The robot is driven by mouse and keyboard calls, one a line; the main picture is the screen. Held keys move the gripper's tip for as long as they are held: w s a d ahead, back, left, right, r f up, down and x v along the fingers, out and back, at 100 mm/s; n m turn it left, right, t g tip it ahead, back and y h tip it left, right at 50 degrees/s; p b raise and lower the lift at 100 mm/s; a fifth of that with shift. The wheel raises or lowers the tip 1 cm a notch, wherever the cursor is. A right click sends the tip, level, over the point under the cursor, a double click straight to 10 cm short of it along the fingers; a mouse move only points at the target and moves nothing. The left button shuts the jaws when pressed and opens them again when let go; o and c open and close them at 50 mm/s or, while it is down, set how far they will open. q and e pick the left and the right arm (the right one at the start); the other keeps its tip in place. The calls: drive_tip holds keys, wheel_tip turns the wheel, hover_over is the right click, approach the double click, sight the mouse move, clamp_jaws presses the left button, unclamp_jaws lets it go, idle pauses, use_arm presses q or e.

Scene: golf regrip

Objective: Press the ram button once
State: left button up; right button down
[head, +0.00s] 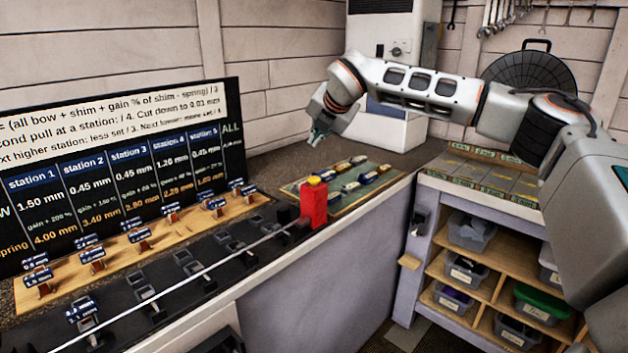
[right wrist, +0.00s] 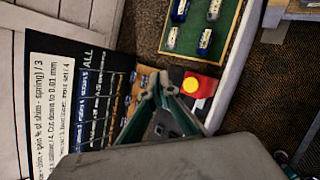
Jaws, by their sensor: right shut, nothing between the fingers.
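The ram is a red block (head: 312,206) with a yellow button (head: 315,181) on top, standing at the right end of the bench rig. In the right wrist view the red block (right wrist: 206,88) and its yellow button (right wrist: 190,84) lie just right of my fingertips. My right gripper (head: 316,138) is shut and empty. It points down above and behind the ram, clear of the button. The right wrist view also shows its fingers (right wrist: 158,90). My left gripper is in neither view.
A long thin shaft (head: 200,272) runs along the rig's black rail to the ram. Labelled shims on small stands line a wooden strip (head: 115,260) before the chart board (head: 110,165). A green tray (head: 378,194) with several small labelled pieces lies behind the ram. Shelves (head: 470,262) stand at right.

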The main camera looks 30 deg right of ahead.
drive_tip(key=b, duration=0.3)
hover_over(316, 179)
wheel_tip(316, 179, down, 7)
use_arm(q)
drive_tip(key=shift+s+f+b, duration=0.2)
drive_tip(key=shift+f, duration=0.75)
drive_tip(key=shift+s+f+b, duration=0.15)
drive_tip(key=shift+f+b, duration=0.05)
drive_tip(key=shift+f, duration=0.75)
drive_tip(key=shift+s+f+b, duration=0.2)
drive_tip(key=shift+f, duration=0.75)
use_arm(e)
drive_tip(key=shift+a+f, duration=0.1)
drive_tip(key=shift+f, duration=0.45)
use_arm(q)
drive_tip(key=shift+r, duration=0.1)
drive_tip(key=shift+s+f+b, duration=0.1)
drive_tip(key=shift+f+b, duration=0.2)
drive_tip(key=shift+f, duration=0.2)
use_arm(e)
drive_tip(key=shift+f, duration=0.35)
